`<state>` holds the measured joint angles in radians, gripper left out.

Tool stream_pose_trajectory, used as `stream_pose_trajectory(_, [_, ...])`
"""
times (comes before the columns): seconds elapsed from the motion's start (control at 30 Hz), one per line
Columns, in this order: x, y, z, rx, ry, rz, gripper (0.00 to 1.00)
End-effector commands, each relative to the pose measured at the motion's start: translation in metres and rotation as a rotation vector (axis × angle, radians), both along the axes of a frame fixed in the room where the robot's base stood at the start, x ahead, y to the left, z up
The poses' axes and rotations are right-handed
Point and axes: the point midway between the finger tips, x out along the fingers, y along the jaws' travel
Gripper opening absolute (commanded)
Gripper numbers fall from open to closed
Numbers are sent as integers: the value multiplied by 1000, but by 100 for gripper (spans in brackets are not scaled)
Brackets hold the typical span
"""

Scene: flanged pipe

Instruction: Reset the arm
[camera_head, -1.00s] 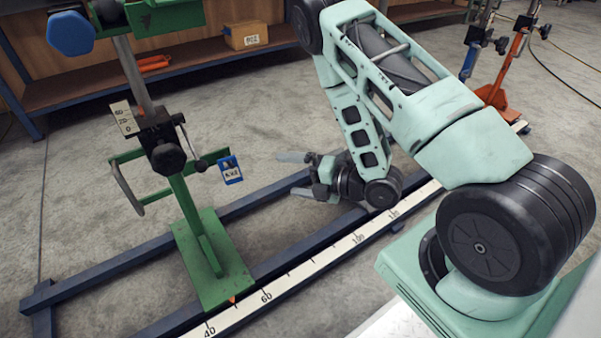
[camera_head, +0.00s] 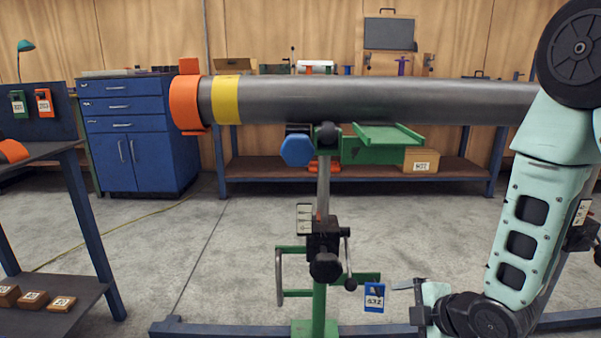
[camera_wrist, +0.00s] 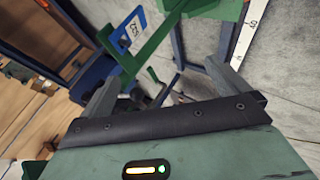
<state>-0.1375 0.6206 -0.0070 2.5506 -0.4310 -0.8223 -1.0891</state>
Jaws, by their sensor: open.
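My arm hangs folded at the right of the head view, elbow up and forearm down. My gripper (camera_head: 388,305) is low at the bottom edge, pointing left toward the green stand (camera_head: 319,310). One pale finger shows clearly; the lower part is cut off. In the wrist view my gripper (camera_wrist: 165,82) has its two grey fingers wide apart with nothing held between them. Beyond them are green stand bars and a blue tag (camera_wrist: 128,32). The same tag (camera_head: 374,297) hangs from the stand just left of the fingers in the head view.
A long grey pipe (camera_head: 370,100) with an orange flange (camera_head: 187,103) and yellow band lies on the stand, above my gripper. A blue rail (camera_head: 215,329) runs along the floor. A dark shelf table (camera_head: 55,155) is at left, a blue cabinet (camera_head: 160,160) behind.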

Motion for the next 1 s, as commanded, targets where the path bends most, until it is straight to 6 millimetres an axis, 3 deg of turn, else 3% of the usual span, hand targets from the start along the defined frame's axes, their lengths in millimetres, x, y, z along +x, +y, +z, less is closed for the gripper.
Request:
stream_pose_trajectory(0.17, [-32, 33, 37, 43, 254, -215, 100])
stream_pose_trajectory(0.33, [-88, 54, 72, 61, 490, -451, 100])
stream_pose_trajectory(0.77, [-231, 68, 137, -17, 837, -893, 100])
stream_pose_trajectory(1.0, [-232, 67, 193, -22, 846, -907, 100])
